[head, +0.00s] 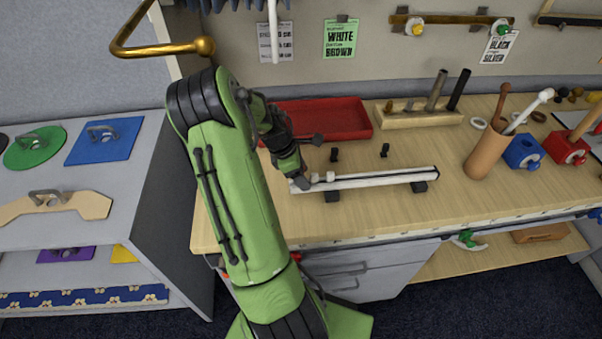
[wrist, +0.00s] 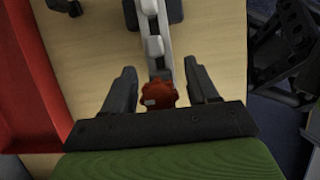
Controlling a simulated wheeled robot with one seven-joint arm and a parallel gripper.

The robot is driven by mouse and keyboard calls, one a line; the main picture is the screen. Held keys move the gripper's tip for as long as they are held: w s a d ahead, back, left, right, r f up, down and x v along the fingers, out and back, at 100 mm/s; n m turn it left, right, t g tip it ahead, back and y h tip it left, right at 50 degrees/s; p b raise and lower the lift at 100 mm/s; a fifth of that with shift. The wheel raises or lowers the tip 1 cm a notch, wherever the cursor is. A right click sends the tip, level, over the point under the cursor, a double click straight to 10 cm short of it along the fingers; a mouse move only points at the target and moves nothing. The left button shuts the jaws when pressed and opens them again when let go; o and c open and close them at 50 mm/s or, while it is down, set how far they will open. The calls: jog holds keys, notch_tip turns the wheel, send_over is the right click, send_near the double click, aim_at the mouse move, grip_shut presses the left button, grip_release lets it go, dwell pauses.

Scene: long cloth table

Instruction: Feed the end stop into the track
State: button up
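A long pale track (head: 385,180) lies on dark feet along the table's front. The wrist view shows its near end (wrist: 169,66), with small pale pieces on it (wrist: 153,46). A red knobbed piece (wrist: 158,93), possibly the end stop, sits at this end between my fingers; I cannot tell whether it is inside the track. My gripper (wrist: 160,72) is open, with a gap on each side of the red piece. In the head view my gripper (head: 301,181) is low at the track's left end, and my arm hides part of the area.
A red tray (head: 325,119) lies behind the track. Two small black pieces (head: 334,154) (head: 385,150) stand on the table between them. A wooden block with rods (head: 420,117) and a tool cup (head: 486,155) are to the right. Bare table lies in front of the track.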

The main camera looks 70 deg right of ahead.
jog(key=shift+r, duration=0.1)
jog(key=shift+w+r, duration=0.25)
jog(key=shift+r, duration=0.2)
jog(key=w+a, duration=0.5)
jog(key=w, duration=0.5)
jog(key=shift+w+a, duration=0.3)
jog(key=shift+w, duration=0.05)
